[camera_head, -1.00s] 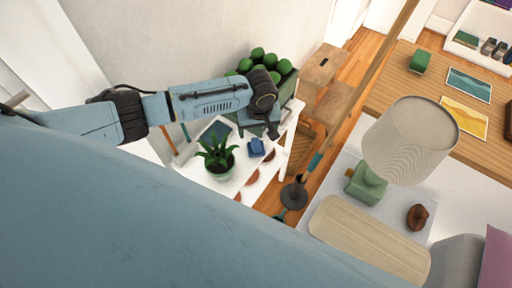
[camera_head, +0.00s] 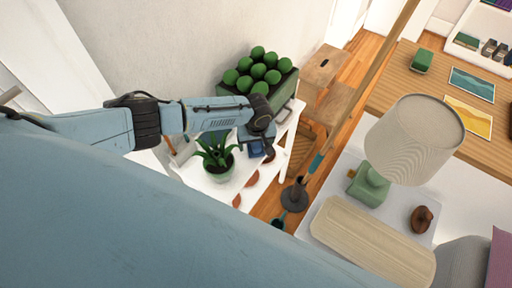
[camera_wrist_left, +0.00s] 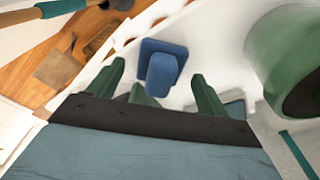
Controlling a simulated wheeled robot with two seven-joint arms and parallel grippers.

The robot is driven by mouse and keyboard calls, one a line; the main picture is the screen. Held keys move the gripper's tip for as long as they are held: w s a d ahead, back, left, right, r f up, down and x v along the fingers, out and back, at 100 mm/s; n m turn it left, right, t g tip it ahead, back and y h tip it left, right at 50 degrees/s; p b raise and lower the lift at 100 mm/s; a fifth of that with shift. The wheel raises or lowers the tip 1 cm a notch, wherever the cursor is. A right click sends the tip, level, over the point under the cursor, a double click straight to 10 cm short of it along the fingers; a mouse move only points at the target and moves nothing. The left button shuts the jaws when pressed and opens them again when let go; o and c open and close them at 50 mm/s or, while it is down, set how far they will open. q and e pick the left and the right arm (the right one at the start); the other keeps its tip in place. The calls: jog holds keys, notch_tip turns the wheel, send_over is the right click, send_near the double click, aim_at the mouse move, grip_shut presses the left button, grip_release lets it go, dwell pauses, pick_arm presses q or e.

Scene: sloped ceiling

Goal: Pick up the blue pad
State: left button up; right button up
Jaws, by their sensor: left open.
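The blue pad (camera_wrist_left: 162,68) lies on the white shelf top (camera_wrist_left: 212,45), a rounded blue base with a raised block on it. In the head view the blue pad (camera_head: 256,148) is partly hidden by my left arm. My left gripper (camera_wrist_left: 157,72) is open, with its green fingers apart on either side of the pad's near end. I cannot tell whether they touch it. In the head view my left gripper (camera_head: 267,150) is right at the pad, its fingertips hard to make out. My right gripper is not in view.
A potted plant (camera_head: 215,152) stands close left of the pad; its green pot (camera_wrist_left: 288,50) fills the wrist view's right side. A dark green crate (camera_head: 285,92) of green balls stands behind. A lamp (camera_head: 413,140) and wooden stools (camera_head: 325,65) are to the right.

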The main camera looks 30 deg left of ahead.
pick_arm(q)
jog(key=c, duration=1.1)
jog(key=shift+o, duration=0.2)
jog(key=shift+r, duration=0.1)
notch_tip(320, 180, up, 18)
jog(key=p, duration=0.3)
